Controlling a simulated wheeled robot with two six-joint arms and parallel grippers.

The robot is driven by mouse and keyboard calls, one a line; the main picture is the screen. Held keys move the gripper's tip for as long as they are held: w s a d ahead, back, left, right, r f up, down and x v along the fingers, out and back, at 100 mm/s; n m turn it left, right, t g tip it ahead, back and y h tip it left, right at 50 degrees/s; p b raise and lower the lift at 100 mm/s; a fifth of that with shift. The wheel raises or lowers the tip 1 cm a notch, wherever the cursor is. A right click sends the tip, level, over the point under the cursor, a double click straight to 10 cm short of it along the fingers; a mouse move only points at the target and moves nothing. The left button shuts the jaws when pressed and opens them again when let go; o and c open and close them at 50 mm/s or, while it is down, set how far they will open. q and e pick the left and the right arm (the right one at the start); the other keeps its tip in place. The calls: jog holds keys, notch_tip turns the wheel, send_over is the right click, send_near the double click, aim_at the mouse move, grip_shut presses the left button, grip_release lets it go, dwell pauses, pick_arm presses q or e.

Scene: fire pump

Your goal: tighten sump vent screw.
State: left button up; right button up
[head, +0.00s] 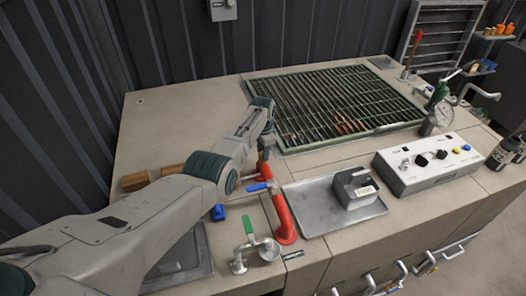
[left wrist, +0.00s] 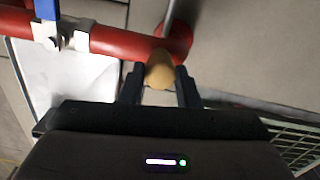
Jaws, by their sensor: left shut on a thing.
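My left gripper (head: 264,154) reaches down to the upper end of the red pipe (head: 281,213) on the grey bench top. In the left wrist view, a rounded tan, brass-like knob (left wrist: 160,70) lies between the two fingers of the left gripper (left wrist: 160,86), beside the bend of the red pipe (left wrist: 120,44). It looks like the sump vent screw, and the fingers are shut on it. In the head view the gripper hides the knob. A blue lever handle (head: 258,187) sits on the pipe. My right gripper is not in view.
A metal tray (head: 308,214) with a grey box (head: 355,187) lies right of the pipe. A green grate (head: 370,125) is behind it. A control box (head: 428,163) and gauge (head: 442,113) stand right. A green-handled valve (head: 255,248) stands in front. Wooden handles (head: 150,177) lie left.

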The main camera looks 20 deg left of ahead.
pick_arm(q)
jog(key=shift+r+m, duration=0.1)
jog(key=shift+m, duration=0.7)
jog(key=o, duration=1)
jog(key=shift+c, duration=0.2)
notch_tip(320, 180, up, 11)
jog(key=b, duration=0.2)
jog(key=shift+f, duration=0.2)
